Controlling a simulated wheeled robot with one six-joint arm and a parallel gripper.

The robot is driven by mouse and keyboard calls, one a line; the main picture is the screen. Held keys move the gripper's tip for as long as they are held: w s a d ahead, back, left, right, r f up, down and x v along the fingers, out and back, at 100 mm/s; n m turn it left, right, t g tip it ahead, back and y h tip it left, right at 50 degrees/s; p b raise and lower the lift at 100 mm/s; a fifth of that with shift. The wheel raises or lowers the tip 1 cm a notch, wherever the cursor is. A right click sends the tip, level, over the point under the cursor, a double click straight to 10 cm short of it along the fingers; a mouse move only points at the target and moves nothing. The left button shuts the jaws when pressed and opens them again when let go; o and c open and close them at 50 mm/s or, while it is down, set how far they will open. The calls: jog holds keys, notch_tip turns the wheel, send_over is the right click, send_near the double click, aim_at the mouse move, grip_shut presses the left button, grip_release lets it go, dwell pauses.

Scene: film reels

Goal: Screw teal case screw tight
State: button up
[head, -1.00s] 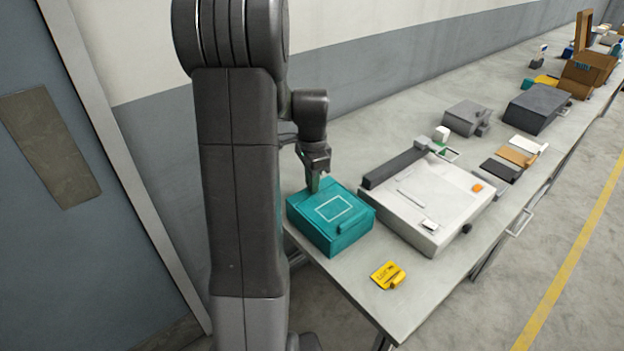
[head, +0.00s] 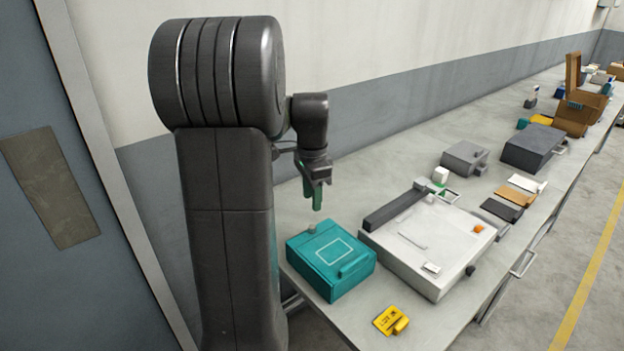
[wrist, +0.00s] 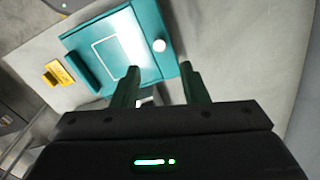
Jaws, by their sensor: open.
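The teal case (head: 330,262) lies closed on the near end of the table, with a pale rectangle outlined on its lid and a handle at its front. A small pale round screw (head: 312,228) sits near the lid's back left corner. The screw also shows in the wrist view (wrist: 159,45) on the teal case (wrist: 105,35). My gripper (head: 317,206) is above the back of the case, pointing down, apart from the screw. In the wrist view its two green fingers (wrist: 160,80) are spread with nothing held between them. The screw's thread is hidden.
A white flat device (head: 430,243) with a dark bar stands right of the case. A yellow tag (head: 390,320) lies in front. A wall runs behind.

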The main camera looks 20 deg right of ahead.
notch_tip(320, 180, up, 5)
send_over(312, 226)
jog(key=shift+s, duration=0.1)
jog(key=shift+f, duration=0.1)
dwell(0.4)
notch_tip(312, 226, down, 14)
jog(key=shift+r, duration=0.15)
dwell(0.3)
